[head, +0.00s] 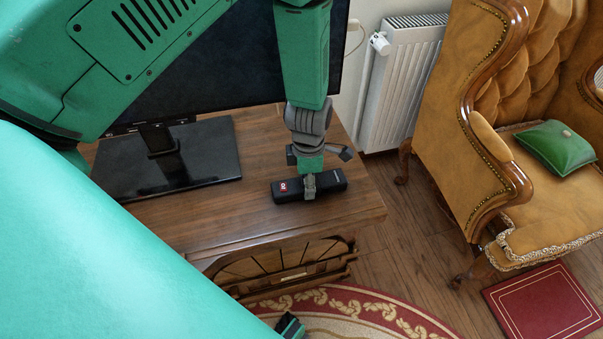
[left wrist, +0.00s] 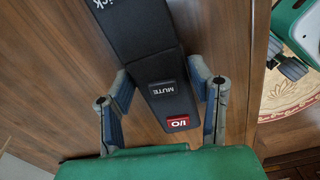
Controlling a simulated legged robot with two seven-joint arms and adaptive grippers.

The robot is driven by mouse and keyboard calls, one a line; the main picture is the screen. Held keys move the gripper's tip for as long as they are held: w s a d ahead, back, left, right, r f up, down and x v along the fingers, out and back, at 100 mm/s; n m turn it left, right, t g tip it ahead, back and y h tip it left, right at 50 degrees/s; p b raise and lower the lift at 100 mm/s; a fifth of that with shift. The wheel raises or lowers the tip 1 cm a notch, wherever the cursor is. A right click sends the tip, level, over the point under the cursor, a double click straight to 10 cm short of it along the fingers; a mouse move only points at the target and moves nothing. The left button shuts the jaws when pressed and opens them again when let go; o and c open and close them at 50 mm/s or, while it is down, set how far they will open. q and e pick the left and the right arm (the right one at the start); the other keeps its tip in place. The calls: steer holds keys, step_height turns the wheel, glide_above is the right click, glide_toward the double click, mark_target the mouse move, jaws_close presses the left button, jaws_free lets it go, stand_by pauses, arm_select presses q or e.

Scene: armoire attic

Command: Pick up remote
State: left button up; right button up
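The remote (head: 325,184) is a long black bar with a red button at one end, lying on the wooden desk near its right front corner. In the left wrist view the remote (left wrist: 152,57) shows a red I/O button and a MUTE key. My left gripper (head: 309,186) comes down from above across the middle of the remote. In the left wrist view the fingers of my left gripper (left wrist: 158,82) are on both long sides, with their tips appearing to touch it. In the head view the remote hides the far finger.
A monitor on a black stand (head: 166,160) fills the left of the wooden desk (head: 225,215). To the right are a white radiator (head: 402,85) and a tan armchair (head: 545,205) with a green cushion (head: 556,147). A red patterned rug (head: 385,317) lies in front.

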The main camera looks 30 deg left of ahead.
arm_select(q)
steer(key=c, duration=0.5)
